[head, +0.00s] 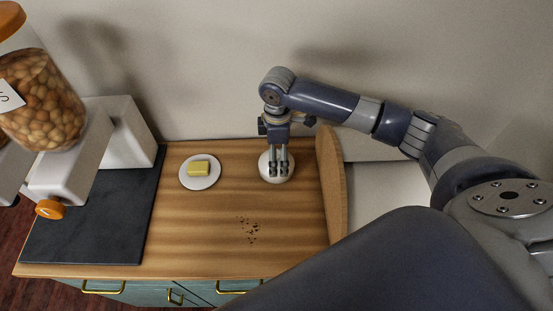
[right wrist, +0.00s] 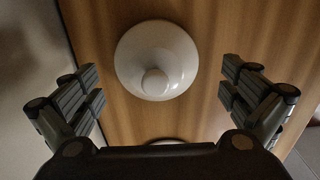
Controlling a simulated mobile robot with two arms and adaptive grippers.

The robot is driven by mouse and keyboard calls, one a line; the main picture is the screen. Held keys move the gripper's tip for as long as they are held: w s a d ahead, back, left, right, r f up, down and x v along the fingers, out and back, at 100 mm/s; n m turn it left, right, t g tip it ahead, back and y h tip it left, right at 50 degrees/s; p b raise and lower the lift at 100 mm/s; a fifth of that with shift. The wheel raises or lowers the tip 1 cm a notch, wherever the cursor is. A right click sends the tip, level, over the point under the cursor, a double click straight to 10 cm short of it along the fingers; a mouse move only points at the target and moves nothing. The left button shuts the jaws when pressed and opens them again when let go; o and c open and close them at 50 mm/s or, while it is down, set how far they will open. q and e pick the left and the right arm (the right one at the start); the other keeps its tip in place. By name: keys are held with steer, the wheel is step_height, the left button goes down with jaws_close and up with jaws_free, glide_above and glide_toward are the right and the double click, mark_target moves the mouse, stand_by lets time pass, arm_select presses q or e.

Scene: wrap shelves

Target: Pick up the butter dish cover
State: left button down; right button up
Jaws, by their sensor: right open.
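The butter dish cover (head: 265,170) is a round white dome standing on the wooden worktop, left of the curved wooden board. In the right wrist view the cover (right wrist: 150,45) shows its round knob and lies in the upper middle. My right gripper (head: 278,168) points down over the cover and partly hides it. In the right wrist view my right gripper (right wrist: 162,92) is open, its fingers spread wide to either side and nothing between them. My left gripper is not in view.
A dark slab (head: 90,225) covers the worktop's left part, with a white appliance (head: 125,135) behind. A jar of nuts (head: 40,105) stands at upper left. Dark crumbs (head: 249,230) lie in front of the cover. The upright wooden board (head: 332,185) stands close right.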

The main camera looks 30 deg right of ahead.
steer(key=f, duration=0.2)
steer(key=f+p, duration=0.1)
steer(key=shift+w+f, duration=0.25)
steer(key=shift+f, duration=0.5)
steer(key=c, duration=0.9)
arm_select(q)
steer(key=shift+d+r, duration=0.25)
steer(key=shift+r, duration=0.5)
arm_select(e)
steer(key=shift+c, duration=0.2)
